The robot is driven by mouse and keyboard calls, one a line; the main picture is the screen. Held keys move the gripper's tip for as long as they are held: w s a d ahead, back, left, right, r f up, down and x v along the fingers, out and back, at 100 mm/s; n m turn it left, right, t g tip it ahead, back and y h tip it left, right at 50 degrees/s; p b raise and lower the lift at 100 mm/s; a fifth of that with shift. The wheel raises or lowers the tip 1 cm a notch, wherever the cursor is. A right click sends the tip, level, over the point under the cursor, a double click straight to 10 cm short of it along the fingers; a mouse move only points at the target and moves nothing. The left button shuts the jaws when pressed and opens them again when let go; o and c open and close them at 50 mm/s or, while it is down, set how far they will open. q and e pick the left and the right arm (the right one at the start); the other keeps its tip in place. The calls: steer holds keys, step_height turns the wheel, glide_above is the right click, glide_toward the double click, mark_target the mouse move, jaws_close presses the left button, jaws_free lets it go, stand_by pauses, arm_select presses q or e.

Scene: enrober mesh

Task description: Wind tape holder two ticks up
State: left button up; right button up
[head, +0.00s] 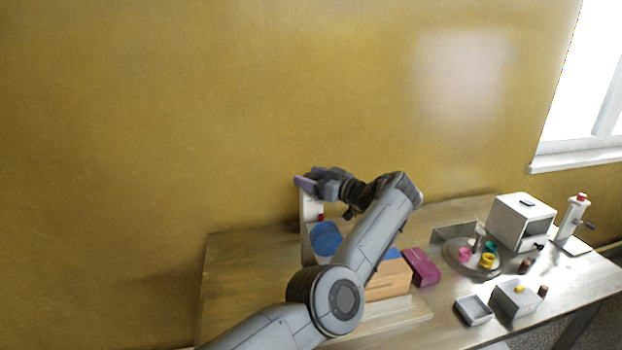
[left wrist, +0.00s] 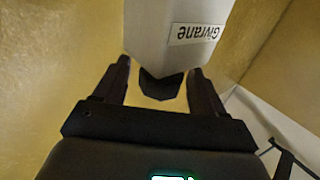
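A white upright housing (head: 308,205) stands at the back of the table, against the yellow wall. In the left wrist view a white body (left wrist: 160,35) fills the top and bears an upside-down label reading "Givrane" (left wrist: 195,33). A dark rounded knob (left wrist: 160,86) sticks out below it. My left gripper (head: 310,178) is at the top of the upright housing. Its fingers (left wrist: 159,82) are spread on either side of the knob, with gaps showing. I cannot tell which part is the tape holder. My right gripper is not in view.
A blue round thing (head: 325,238) and an orange-brown block (head: 388,281) are partly behind my left arm. A magenta box (head: 422,267), a round tray (head: 462,262) with coloured cups, a white box (head: 520,222) and a cranked white post (head: 573,218) stand rightward. The table's left (head: 240,275) is clear.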

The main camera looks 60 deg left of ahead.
arm_select(q)
steer(key=shift+w+d, duration=0.15)
steer(key=shift+d, duration=0.25)
steer(key=v, duration=1)
steer(key=shift+r, duration=0.15)
